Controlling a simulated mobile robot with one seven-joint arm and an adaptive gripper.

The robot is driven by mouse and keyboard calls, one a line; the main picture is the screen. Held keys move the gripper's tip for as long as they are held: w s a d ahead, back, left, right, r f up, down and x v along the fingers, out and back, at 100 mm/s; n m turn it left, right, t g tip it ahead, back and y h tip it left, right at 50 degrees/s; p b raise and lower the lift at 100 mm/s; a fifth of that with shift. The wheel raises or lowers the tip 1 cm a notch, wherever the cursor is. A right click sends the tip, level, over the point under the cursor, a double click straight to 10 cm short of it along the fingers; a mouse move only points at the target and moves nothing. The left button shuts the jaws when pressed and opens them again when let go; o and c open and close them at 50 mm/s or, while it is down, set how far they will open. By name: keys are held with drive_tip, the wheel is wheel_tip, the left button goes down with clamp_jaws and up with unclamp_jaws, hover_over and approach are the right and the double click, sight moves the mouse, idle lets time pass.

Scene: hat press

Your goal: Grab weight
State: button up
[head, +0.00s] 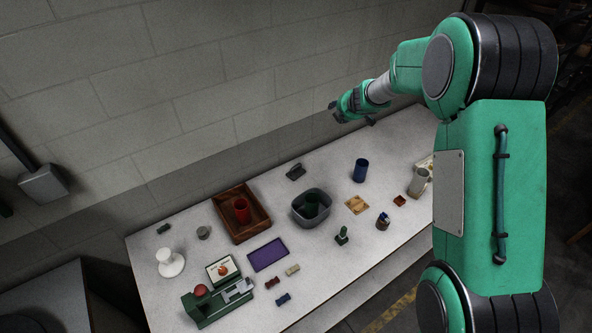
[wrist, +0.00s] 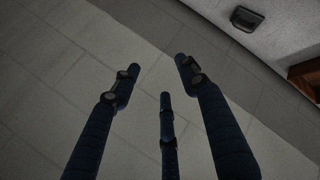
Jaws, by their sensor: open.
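My gripper (head: 350,106) hangs in the air above the back edge of the table, close to the wall. In the wrist view its three dark fingers (wrist: 160,78) are spread open with nothing between them. I cannot tell for sure which thing is the weight. A dark, block-like piece (head: 295,171) lies at the back of the table, below and left of my gripper; a dark piece (wrist: 247,18) also shows at the upper right in the wrist view. A small grey cylinder (head: 203,232) stands left of the wooden tray.
A wooden tray (head: 262,224) holds a red cup. A grey tub (head: 298,217) holds a green cup. A blue cup (head: 361,171) and a pale mug (head: 418,182) stand to the right. A green machine (head: 215,304) and a white stand (head: 170,263) are at the front left. The wall rises behind the table.

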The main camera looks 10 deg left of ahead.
drive_tip(key=s+a+f+n+g+p, duration=0.1)
drive_tip(key=a+f+n, duration=0.1)
drive_tip(key=a+f, duration=0.2)
drive_tip(key=s+a+f+n+g+y+p, duration=0.1)
drive_tip(key=a+f, duration=0.3)
drive_tip(key=f, duration=0.7)
drive_tip(key=s+a+f+n+g+y+p, duration=0.1)
drive_tip(key=s+a+f+n+g+p, duration=0.1)
drive_tip(key=f, duration=0.6)
drive_tip(key=shift+a+n+g, duration=0.6)
drive_tip(key=shift+a+n, duration=0.3)
drive_tip(key=shift+n, duration=0.1)
drive_tip(key=shift+w+f, duration=0.1)
drive_tip(key=shift+f, duration=0.1)
hover_over(295, 167)
drive_tip(key=s+d, duration=0.2)
wheel_tip(295, 167, down, 7)
drive_tip(key=shift+w+p, duration=0.15)
drive_tip(key=shift+p, duration=0.15)
drive_tip(key=shift+d, duration=0.1)
drive_tip(key=shift+p+x, duration=0.55)
drive_tip(key=shift+x, duration=2)
drive_tip(key=shift+w+d, duration=0.1)
drive_tip(key=shift+c, duration=0.5)
